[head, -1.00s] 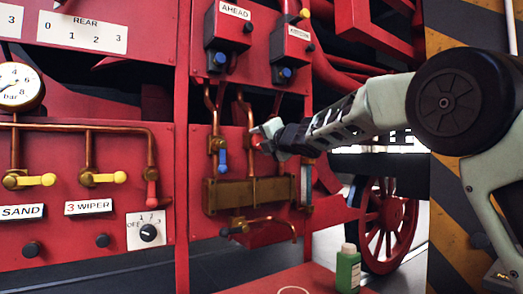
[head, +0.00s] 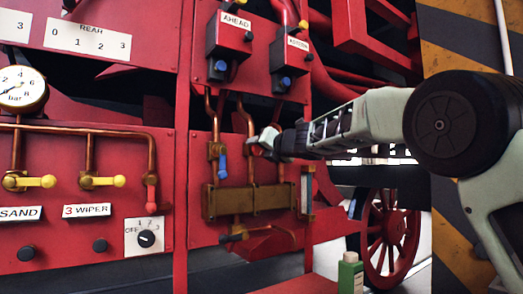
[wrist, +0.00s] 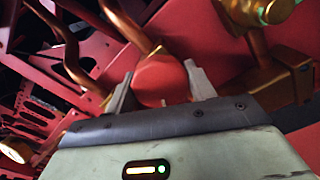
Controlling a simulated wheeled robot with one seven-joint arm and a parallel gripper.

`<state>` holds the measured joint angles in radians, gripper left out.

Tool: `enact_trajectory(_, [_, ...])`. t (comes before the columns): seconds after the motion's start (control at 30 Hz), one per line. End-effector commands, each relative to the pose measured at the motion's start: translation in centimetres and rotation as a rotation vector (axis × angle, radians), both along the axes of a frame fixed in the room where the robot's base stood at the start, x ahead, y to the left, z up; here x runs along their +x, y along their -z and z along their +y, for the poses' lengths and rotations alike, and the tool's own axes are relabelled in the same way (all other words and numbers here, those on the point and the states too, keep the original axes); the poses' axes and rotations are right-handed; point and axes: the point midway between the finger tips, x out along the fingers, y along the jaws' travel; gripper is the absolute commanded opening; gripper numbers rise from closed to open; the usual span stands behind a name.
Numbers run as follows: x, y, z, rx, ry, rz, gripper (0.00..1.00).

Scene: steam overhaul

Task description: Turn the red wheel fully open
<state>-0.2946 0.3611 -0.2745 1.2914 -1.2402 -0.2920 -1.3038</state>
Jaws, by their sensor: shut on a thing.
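The red wheel (wrist: 160,77) shows in the wrist view as a rounded red piece between the two fingers of my gripper (wrist: 160,88). My gripper is shut on it, one finger at each side. In the head view my gripper (head: 264,141) reaches in from the right to the copper pipes on the red panel. There the wheel is mostly hidden by the fingers. How far the wheel is turned cannot be told.
A blue-handled valve (head: 221,165) is close left of my gripper. A gauge (head: 22,90) and yellow levers (head: 103,181) are at left. A green bottle (head: 350,274) stands at lower right.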

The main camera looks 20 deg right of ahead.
Motion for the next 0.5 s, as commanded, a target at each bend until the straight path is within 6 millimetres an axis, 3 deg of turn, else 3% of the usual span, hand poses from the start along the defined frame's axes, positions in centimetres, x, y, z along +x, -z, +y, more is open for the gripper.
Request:
enact_trajectory(0.33, [0.04, 0.19, 0.07, -0.006, -0.001, 0.001, 0.32])
enact_trajectory(0.37, [0.04, 0.19, 0.07, -0.006, -0.001, 0.001, 0.6])
enact_trajectory(0.4, [0.04, 0.19, 0.07, -0.006, -0.001, 0.001, 0.71])
enact_trajectory(0.43, [0.03, 0.18, 0.06, -0.005, -0.001, 0.002, 0.76])
enact_trajectory(0.5, [0.04, 0.14, 0.05, -0.004, 0.0, 0.001, 0.76])
